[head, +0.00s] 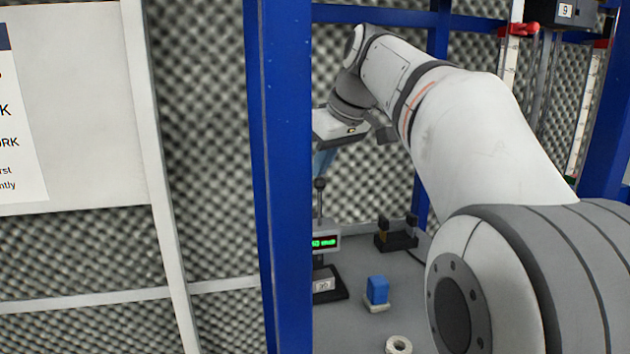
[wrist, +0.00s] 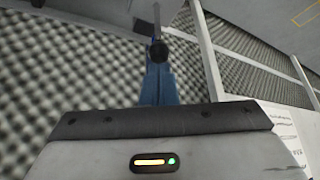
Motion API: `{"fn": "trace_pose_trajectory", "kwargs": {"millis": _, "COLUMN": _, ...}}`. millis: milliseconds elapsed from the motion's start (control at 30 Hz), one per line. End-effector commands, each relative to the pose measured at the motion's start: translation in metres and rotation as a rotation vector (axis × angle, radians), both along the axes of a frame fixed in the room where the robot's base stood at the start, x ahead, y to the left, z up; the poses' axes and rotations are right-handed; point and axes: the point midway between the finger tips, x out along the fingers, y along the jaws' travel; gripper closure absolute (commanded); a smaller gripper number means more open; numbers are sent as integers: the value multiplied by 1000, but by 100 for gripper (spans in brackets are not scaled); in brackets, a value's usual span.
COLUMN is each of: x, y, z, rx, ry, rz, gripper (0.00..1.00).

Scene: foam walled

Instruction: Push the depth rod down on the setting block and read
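The depth gauge, with a green-lit display (head: 325,243), stands on a dark base behind the blue post. Its left part is hidden, and only the end of the reading shows, too small to read surely. Its rod is topped by a dark ball knob (head: 320,184), also seen in the wrist view (wrist: 158,53). A small block with a white label (head: 323,284) sits under the gauge; I cannot tell if it is the setting block. My gripper (head: 320,176) points down just above the knob, its blue fingers (wrist: 156,85) together. I cannot tell whether they touch the knob.
A blue block on a pale foot (head: 377,292), a pale ring (head: 398,345) and a dark fixture (head: 396,236) stand on the grey bench (head: 345,328). The upright blue post (head: 283,180) is close by on the left. Foam walls (head: 208,130) surround the place.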

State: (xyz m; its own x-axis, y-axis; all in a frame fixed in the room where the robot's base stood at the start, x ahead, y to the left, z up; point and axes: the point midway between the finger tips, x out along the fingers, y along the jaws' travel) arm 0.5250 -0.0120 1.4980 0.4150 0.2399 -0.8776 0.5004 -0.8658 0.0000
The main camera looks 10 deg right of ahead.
Motion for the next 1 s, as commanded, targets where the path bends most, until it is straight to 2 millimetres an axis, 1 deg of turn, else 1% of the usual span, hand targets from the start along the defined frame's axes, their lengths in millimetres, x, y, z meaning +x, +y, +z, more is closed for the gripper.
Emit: {"fn": "trace_pose_trajectory", "kwargs": {"millis": 1000, "x": 0, "y": -1, "z": -27, "rx": 0, "ry": 0, "rz": -1, "gripper": 100}}
